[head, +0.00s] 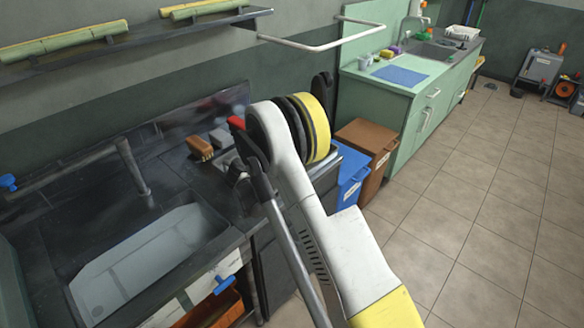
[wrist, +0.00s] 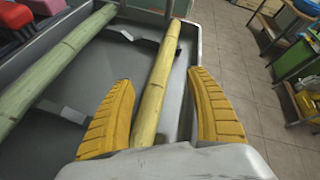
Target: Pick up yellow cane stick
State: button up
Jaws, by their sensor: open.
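The yellow cane stick (wrist: 160,75) lies lengthwise in a grey metal tray (wrist: 85,124) in the wrist view, running from between my fingers to the tray's far edge. My gripper (wrist: 161,82) is open, with one yellow ridged finger on each side of the stick. A gap shows between the stick and each finger; whether the fingertips reach below its top is unclear. The near end of the stick is hidden by my gripper body. A greener cane stick (wrist: 50,72) lies to the left in the same tray.
In the head view, a dark counter holds a sink (head: 140,262) and a wooden brush (head: 200,148). A shelf with green canes (head: 65,41) is above. Blue (head: 352,172) and brown (head: 368,145) bins stand beyond my arm, near a green cabinet (head: 425,115).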

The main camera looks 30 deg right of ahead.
jog(key=b+x, duration=0.1)
jog(key=x, duration=0.1)
jog(key=b+x, duration=0.1)
jog(key=x, duration=0.1)
jog(key=shift+w+d+f, duration=0.15)
jog(key=shift+f, duration=0.25)
jog(key=shift+r, duration=0.1)
jog(key=shift+c, duration=0.3)
jog(key=shift+d, duration=0.1)
grip_shut()
